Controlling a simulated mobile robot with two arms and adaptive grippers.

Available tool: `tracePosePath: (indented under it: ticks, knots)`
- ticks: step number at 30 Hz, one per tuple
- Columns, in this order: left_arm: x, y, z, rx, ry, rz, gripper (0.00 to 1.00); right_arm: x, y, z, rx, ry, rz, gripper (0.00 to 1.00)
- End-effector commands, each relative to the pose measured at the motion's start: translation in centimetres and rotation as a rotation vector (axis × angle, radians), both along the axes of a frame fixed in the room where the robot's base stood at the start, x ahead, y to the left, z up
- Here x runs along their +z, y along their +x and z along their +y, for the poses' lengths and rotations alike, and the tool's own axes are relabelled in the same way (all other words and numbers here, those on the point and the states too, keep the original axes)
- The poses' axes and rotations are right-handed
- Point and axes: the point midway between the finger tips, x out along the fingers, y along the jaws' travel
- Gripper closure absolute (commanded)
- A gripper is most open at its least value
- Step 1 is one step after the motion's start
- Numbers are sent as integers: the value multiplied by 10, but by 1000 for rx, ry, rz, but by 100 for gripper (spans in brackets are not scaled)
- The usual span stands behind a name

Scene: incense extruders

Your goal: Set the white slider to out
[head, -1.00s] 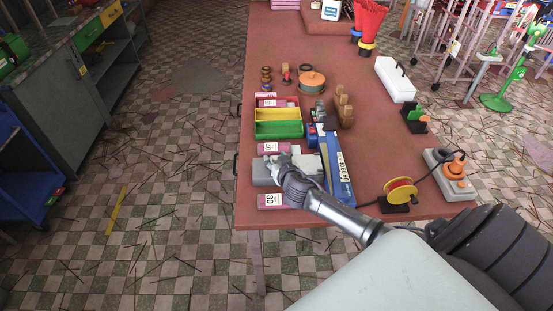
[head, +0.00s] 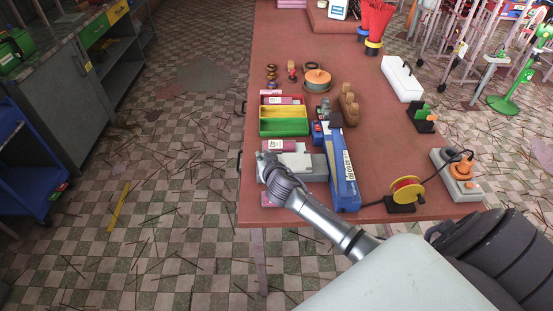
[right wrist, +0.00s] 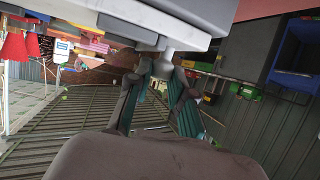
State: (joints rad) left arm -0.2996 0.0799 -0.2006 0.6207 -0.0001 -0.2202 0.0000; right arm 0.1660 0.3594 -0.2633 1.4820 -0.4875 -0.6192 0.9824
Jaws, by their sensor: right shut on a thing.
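The white slider (head: 298,158) shows as a pale plate on top of a grey box (head: 318,168) near the table's front left. My right gripper (head: 268,163) is at the left end of this box and covers part of it. In the right wrist view, my right gripper (right wrist: 163,64) is shut on a small pale knob (right wrist: 168,54) under the white slider plate (right wrist: 140,28). The exact contact is partly hidden by the fingers. My left gripper is in neither view.
Pink labelled boxes (head: 276,145) lie behind and in front of the grey box. A long blue box (head: 343,178) stands close on its right. A tray with green and yellow compartments (head: 284,127) is behind.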

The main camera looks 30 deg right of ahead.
Motion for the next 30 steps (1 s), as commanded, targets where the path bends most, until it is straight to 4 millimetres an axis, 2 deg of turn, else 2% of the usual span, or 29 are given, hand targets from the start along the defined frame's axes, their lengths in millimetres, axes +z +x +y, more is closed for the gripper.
tracePosePath:
  ticks: [10,11,15,25,30]
  knots:
    - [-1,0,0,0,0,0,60,1,3,6,5,0,-1,100]
    - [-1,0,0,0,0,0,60,1,3,6,5,1,-1,74]
    - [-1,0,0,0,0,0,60,1,3,5,4,-1,-1,53]
    - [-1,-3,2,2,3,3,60,1,0,5,3,-1,0,53]
    - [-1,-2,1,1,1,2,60,7,-15,10,4,1,0,53]
